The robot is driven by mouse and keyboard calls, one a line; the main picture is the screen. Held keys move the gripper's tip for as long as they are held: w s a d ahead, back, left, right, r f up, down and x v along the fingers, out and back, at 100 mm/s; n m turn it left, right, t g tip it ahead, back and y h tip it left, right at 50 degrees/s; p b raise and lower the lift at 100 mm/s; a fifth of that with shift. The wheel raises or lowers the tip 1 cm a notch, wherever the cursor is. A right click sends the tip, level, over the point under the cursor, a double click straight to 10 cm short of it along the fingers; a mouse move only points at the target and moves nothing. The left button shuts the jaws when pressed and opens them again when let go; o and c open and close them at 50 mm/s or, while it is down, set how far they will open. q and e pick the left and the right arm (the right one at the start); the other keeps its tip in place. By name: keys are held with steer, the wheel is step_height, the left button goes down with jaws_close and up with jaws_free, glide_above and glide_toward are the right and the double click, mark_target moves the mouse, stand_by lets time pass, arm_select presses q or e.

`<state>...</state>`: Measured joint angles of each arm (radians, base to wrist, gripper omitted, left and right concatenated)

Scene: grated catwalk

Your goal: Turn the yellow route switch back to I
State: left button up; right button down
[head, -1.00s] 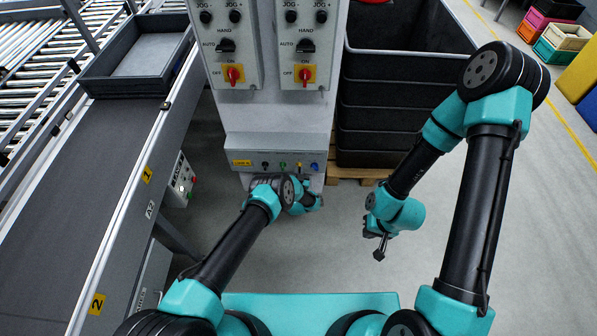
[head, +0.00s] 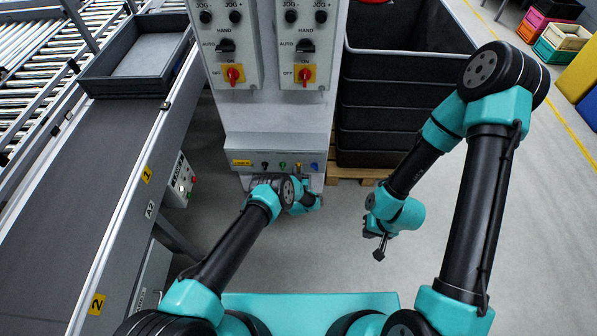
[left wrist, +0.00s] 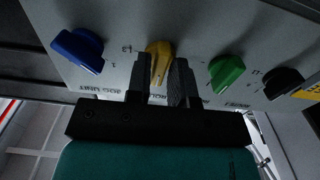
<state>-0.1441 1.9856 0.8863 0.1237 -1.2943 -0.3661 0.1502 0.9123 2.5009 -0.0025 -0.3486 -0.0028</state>
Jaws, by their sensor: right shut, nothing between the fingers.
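The yellow route switch (left wrist: 159,55) is a small knob on the sloped grey panel (left wrist: 108,78). In the head view it is a small yellow spot (head: 299,167) above my left gripper (head: 306,183). In the left wrist view, my left gripper's (left wrist: 160,72) two dark fingers reach up to the panel, one on each side of the yellow knob. Whether they press on it is unclear. The knob stands nearly upright in that picture, and its position marks are too small to read surely. My right gripper (head: 379,250) is shut and empty, over open floor.
A blue knob (left wrist: 77,48), a green knob (left wrist: 226,73) and a black knob (left wrist: 283,83) flank the yellow one. Two switch boxes (head: 226,58) are above the panel. A conveyor (head: 90,190) runs at left; a black bin (head: 385,110) stands at right.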

arm_select(q)
steer(key=shift+o, duration=1.4)
steer(key=shift+s, duration=0.1)
steer(key=s, duration=1.7)
steer(key=shift+s+a, duration=0.15)
steer(key=shift+a, duration=0.1)
